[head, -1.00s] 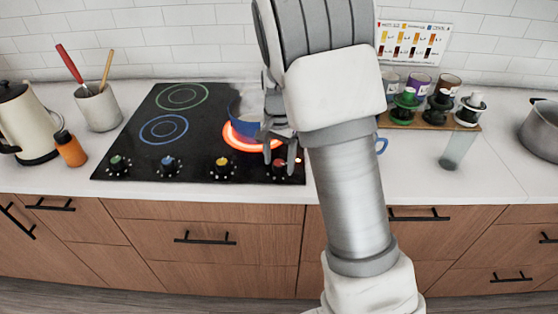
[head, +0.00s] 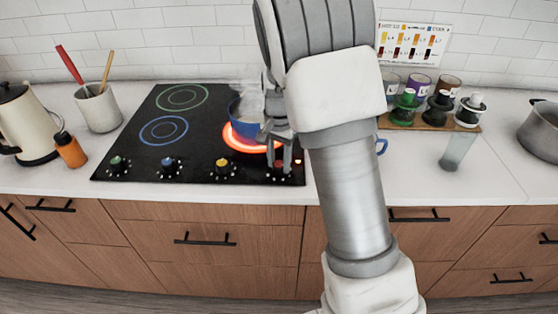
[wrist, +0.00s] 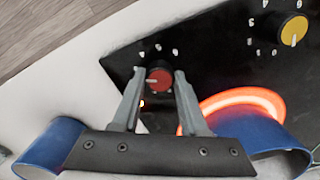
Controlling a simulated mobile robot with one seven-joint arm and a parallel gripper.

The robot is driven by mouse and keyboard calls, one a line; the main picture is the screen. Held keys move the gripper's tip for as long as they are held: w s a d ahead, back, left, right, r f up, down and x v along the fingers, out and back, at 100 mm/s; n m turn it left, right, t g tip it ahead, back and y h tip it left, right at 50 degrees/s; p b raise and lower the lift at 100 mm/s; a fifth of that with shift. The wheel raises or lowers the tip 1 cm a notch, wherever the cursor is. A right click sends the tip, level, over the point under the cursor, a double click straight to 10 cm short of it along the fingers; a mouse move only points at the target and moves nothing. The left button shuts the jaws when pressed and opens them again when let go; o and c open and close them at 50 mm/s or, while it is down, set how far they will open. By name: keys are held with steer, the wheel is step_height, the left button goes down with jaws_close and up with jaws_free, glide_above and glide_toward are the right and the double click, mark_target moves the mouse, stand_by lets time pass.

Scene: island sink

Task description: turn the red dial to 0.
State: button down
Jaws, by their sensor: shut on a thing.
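The red dial (wrist: 158,80) sits on the black cooktop (wrist: 215,60), with a light mark on its face and small white numbers around it, too blurred to read surely. My gripper (wrist: 159,74) has one finger on each side of the dial and is shut on it. In the head view my gripper (head: 279,168) is at the cooktop's front right corner, and its fingers mostly hide the dial. The burner (head: 240,138) behind it glows orange-red.
The yellow knob (head: 222,165), blue knob and green knob line the front edge. A rack with cups (head: 430,122) is right of my arm.

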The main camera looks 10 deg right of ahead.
steer(key=n, duration=1.2)
steer(key=shift+r+p, duration=0.1)
steer(key=shift+p, duration=0.25)
steer(key=n+p, duration=0.1)
steer(key=n, duration=0.4)
steer(key=shift+n, duration=0.4)
steer(key=n+p, duration=0.2)
steer(key=n, duration=0.3)
steer(key=shift+n, duration=0.4)
steer(key=shift+c, duration=2.2)
jaws_free()
